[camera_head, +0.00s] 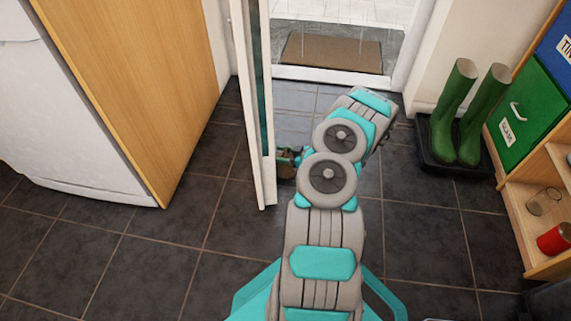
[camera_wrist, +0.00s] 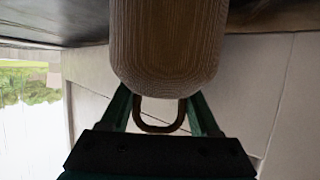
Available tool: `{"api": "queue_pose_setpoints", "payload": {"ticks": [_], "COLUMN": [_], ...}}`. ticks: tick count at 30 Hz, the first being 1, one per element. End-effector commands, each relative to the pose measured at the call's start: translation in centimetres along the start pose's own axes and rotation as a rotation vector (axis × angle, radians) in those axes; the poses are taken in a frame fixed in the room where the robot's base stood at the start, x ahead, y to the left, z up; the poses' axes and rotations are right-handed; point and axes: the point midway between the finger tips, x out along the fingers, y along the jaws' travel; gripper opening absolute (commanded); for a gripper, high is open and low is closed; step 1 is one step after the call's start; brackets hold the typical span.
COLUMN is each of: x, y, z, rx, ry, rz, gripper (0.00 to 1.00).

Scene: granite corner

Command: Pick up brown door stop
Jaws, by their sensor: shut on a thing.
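The brown door stop (camera_wrist: 168,45) fills the top middle of the wrist view, a rounded, woven-looking body with a brown loop handle (camera_wrist: 160,127) on the side near my gripper. My gripper (camera_wrist: 163,108) has its two teal fingers on either side of the loop, against the door stop's near end, and is shut on it. In the head view my gripper (camera_head: 297,158) is low by the door's edge, partly hidden by my arm. A small part of the door stop (camera_head: 286,170) shows beside the door there; most of it is hidden.
The open white door (camera_head: 254,110) stands just left of my gripper. A doormat (camera_head: 331,53) lies beyond the threshold. Green boots (camera_head: 466,115) stand on a black tray (camera_head: 432,162) at right, beside a wooden shelf (camera_head: 530,225). Dark floor tiles (camera_head: 150,255) are clear at left.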

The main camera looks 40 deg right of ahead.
Motion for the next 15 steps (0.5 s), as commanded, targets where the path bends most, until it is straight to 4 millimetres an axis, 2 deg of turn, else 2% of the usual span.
{"api": "queue_pose_setpoints", "payload": {"ticks": [1, 8, 15], "x": [0.01, 0.01, 0.01], "y": [-0.04, -0.06, -0.06], "z": [0.16, 0.23, 0.28], "rx": [0.001, 0.002, 0.002], "ry": [-0.003, -0.004, -0.005], "rz": [0.000, 0.000, 0.000], "gripper": [0.25, 0.00, 0.00]}}
